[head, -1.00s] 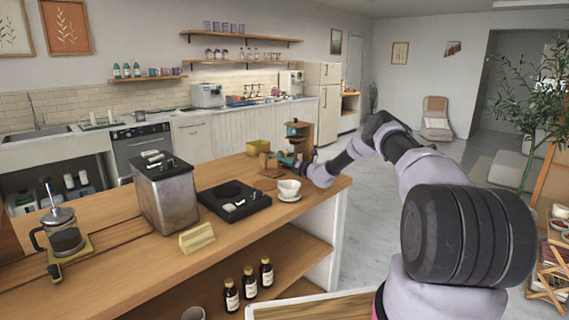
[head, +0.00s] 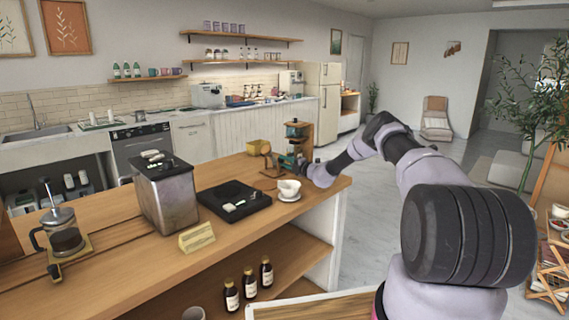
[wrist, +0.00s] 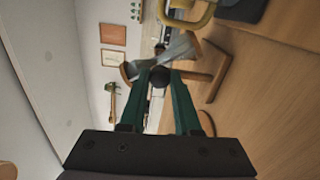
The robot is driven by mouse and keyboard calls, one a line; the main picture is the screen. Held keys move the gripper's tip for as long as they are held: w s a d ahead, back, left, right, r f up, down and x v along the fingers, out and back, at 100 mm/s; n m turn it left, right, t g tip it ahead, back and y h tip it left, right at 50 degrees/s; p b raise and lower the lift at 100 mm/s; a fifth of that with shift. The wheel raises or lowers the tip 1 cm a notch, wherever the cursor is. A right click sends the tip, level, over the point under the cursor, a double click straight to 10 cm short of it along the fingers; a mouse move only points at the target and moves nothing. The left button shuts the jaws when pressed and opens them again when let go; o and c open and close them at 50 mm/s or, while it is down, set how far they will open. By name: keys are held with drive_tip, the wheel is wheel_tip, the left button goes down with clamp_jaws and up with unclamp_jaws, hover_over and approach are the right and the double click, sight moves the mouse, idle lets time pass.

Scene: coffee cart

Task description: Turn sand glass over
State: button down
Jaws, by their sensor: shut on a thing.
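My gripper (wrist: 160,80) has its two green fingers closed around a small dark round part in the wrist view. That part joins a clear, glass-like body (wrist: 168,52) with a wooden end (wrist: 128,72), which I take to be the sand glass; it appears tilted in this view. In the head view my gripper (head: 284,160) is small, above the far right end of the counter. The sand glass is hard to make out there, among brown wooden parts, and its sand cannot be seen.
A wooden stand (head: 304,133) is close behind my gripper. A yellow container (head: 258,147) stands to its left. A white cup (head: 290,188) on a saucer and a black scale (head: 233,200) are nearer. A metal bin (head: 168,197) and a French press (head: 64,236) stand farther left.

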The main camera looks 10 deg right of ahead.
drive_tip(key=shift+f+m, duration=0.1)
drive_tip(key=shift+m, duration=0.2)
drive_tip(key=c, duration=0.6)
unclamp_jaws()
drive_tip(key=shift+s+d, duration=0.1)
drive_tip(key=v, duration=1)
drive_tip(key=shift+s+d, duration=0.2)
drive_tip(key=shift+s, duration=0.05)
